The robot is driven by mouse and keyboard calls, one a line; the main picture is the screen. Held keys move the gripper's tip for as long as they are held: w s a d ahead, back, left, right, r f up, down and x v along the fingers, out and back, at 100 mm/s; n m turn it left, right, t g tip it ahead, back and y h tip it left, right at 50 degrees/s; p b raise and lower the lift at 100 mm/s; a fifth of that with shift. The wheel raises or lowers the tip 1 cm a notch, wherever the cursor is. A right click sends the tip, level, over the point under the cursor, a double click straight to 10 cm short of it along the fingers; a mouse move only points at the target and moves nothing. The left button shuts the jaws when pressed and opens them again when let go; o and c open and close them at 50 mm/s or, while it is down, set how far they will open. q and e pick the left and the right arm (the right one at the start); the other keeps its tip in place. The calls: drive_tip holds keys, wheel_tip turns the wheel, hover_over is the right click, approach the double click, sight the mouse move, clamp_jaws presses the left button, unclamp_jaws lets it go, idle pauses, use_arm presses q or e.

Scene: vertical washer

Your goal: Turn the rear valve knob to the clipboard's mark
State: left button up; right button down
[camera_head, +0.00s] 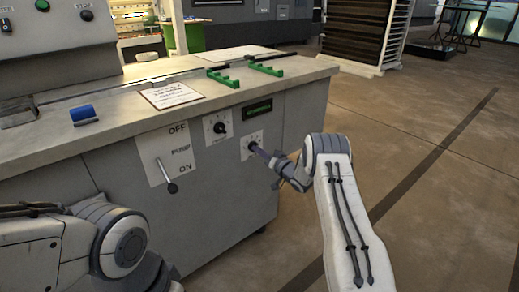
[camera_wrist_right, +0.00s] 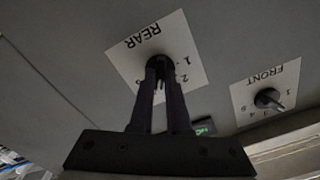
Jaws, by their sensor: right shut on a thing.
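The rear valve knob (camera_wrist_right: 158,63) is black and sits on a white plate (camera_wrist_right: 143,40) marked REAR with numbers. My right gripper (camera_wrist_right: 160,68) is shut on the rear knob, its two fingers around it and hiding part of the dial. In the head view the right gripper (camera_head: 256,149) reaches the right-hand dial plate (camera_head: 250,138) on the cabinet side. A clipboard (camera_head: 172,95) with a white sheet lies on the counter; its writing is too small to read.
The FRONT knob (camera_wrist_right: 268,98) is beside the rear one, with its own numbered plate. A pump lever (camera_head: 171,186), a green display (camera_head: 257,110), green brackets (camera_head: 225,77) and a blue cylinder (camera_head: 83,113) are nearby. Floor right of the cabinet is clear.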

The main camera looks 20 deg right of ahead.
drive_tip(key=shift+m, duration=0.6)
drive_tip(key=shift+f, duration=0.1)
drive_tip(key=c, duration=0.9)
unclamp_jaws()
drive_tip(key=p+v, duration=0.2)
drive_tip(key=v, duration=0.8)
drive_tip(key=shift+s+d, duration=0.1)
drive_tip(key=shift+s, duration=0.15)
